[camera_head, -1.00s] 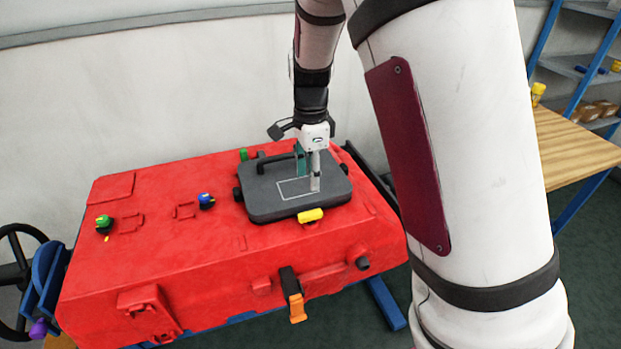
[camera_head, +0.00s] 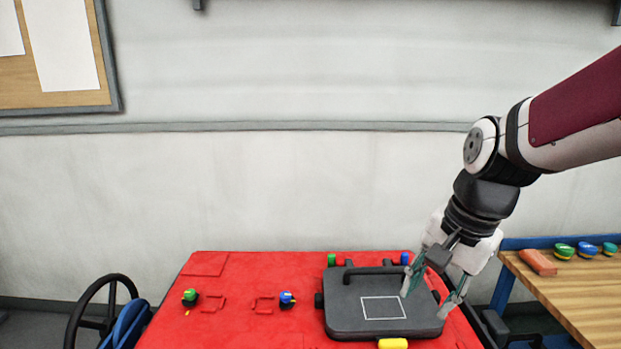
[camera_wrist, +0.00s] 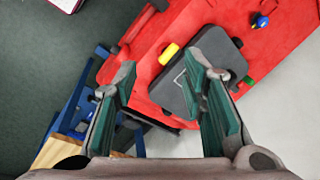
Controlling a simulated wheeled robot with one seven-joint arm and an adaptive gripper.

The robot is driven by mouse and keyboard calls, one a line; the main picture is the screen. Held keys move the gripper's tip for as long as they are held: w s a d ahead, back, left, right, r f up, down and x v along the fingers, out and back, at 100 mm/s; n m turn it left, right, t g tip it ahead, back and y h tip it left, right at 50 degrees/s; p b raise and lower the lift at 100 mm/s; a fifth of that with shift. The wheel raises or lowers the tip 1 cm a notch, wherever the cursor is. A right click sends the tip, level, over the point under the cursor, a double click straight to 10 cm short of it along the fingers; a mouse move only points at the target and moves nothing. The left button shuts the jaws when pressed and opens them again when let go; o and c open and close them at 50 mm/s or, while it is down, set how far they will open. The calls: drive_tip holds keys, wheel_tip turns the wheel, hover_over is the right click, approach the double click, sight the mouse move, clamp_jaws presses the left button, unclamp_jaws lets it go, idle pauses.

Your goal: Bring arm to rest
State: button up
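My gripper (camera_head: 426,297) is above the right part of the red tank (camera_head: 232,322), by the right side of the dark grey lid (camera_head: 345,314). In the wrist view my gripper (camera_wrist: 163,95) has its two green-padded fingers wide apart with nothing between them. The lid (camera_wrist: 178,97) lies flat on the tank below and past the fingers. My arm comes in from the right, bent down at the wrist. Part of the lid's right side is hidden behind the fingers in the head view.
A wooden table (camera_head: 575,300) with a brick-like block (camera_head: 537,262) and several knobs stands at the right. A black handwheel (camera_head: 100,312) is at the left. Blue (camera_head: 287,298) and green (camera_head: 190,296) knobs stand on the tank.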

drive_tip(key=s+r+n+t+h, duration=0.1)
drive_tip(key=s+r+n, duration=0.3)
drive_tip(key=s+n, duration=0.5)
drive_tip(key=s+d+t, duration=0.1)
drive_tip(key=s, duration=0.4)
drive_tip(key=shift+s+n+t+h, duration=0.3)
drive_tip(key=shift+t, duration=0.1)
